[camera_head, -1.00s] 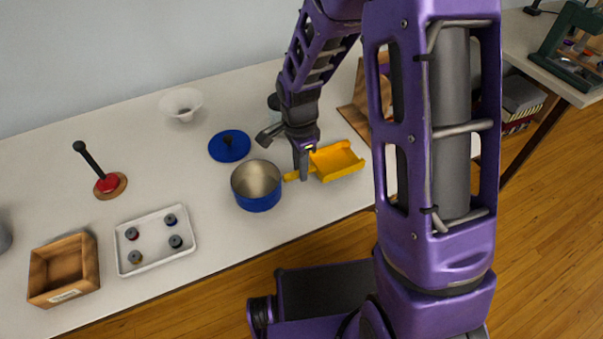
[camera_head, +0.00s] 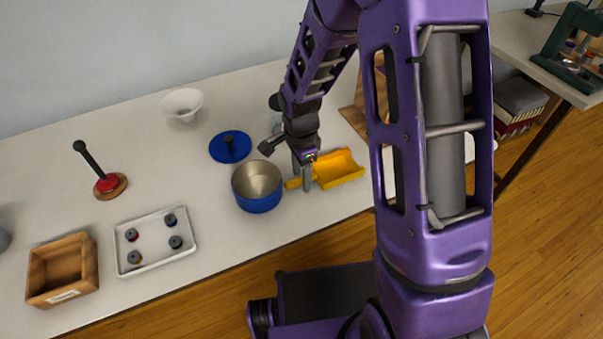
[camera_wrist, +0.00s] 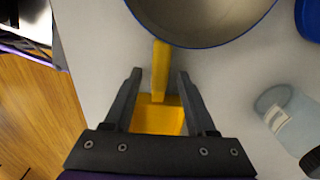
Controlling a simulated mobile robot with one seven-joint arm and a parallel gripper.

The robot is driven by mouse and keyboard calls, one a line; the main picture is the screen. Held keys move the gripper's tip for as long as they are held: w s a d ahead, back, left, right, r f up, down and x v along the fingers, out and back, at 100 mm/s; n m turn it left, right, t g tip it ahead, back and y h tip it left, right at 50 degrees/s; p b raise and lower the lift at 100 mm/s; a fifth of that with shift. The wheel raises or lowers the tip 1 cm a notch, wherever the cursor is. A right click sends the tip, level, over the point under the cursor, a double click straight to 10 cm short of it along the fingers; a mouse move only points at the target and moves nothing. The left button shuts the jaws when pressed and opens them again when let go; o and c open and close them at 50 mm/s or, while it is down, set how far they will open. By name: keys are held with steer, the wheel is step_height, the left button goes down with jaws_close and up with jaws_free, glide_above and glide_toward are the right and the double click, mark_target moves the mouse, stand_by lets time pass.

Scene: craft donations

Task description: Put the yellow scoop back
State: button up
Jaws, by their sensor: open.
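The yellow scoop (camera_head: 340,168) lies on the white table, just right of the blue pot (camera_head: 258,196), with its handle pointing towards the pot. My gripper (camera_head: 302,185) is down at the scoop's handle. In the wrist view, the open fingers of my gripper (camera_wrist: 159,85) stand on either side of the yellow handle (camera_wrist: 161,70), with gaps between. The scoop's body (camera_wrist: 158,118) shows between the finger bases, partly hidden by my gripper. The handle's end reaches the pot's rim (camera_wrist: 205,46) in that view; I cannot tell whether they touch.
A blue lid (camera_head: 230,146) and a white bowl (camera_head: 182,104) are behind the pot. A white tray (camera_head: 139,266) with several small jars and a wooden box (camera_head: 40,297) stand left. A clear bottle (camera_wrist: 290,118) lies right in the wrist view. The table's front edge is close.

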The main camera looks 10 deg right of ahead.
step_height(320, 180, up, 12)
steer(key=p, duration=0.2)
steer(key=shift+r, duration=0.1)
stand_by(0.4)
